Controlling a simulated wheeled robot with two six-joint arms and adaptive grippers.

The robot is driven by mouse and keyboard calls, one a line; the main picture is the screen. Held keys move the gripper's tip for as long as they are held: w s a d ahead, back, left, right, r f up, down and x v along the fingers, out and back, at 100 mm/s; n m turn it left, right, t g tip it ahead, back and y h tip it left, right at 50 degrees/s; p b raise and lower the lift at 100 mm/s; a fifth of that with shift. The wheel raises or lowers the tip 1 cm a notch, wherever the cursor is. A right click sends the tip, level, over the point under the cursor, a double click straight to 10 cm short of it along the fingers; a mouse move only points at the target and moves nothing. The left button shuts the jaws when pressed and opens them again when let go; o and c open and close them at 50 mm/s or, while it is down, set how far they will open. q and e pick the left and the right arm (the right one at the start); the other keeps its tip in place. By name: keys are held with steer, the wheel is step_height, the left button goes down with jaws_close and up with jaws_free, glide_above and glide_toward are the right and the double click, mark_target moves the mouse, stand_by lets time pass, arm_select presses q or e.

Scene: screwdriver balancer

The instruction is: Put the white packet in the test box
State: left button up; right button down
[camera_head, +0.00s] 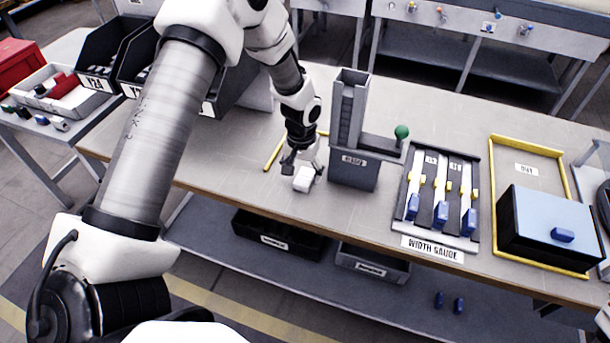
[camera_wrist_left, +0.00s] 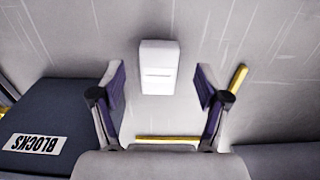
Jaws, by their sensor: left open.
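The white packet (camera_head: 304,179) lies on the table, left of the grey dispenser box, close by my left gripper (camera_head: 300,166). In the left wrist view the packet (camera_wrist_left: 158,67) lies between the two spread fingers of my open left gripper (camera_wrist_left: 160,84), with a gap on each side. A black box with a light blue lid and a blue knob (camera_head: 562,236) stands at the right inside a yellow border; it may be the test box, but I cannot read such a label. My right gripper is not in view.
The tall grey dispenser (camera_head: 354,175) with a green ball lever (camera_head: 402,132) stands close right of the gripper; its label reads BLOCKS in the wrist view (camera_wrist_left: 38,147). The width gauge (camera_head: 440,195) lies between it and the black box. Black bins (camera_head: 112,45) stand at the left.

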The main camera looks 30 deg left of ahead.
mark_target(305, 179)
arm_select(q)
steer(key=f, duration=0.2)
steer(key=shift+w+f, duration=0.35)
steer(key=shift+s+r, duration=0.1)
steer(key=shift+s, duration=0.05)
steer(key=shift+s+r, duration=0.1)
steer(key=c, duration=1.3)
steer(key=shift+c, duration=0.2)
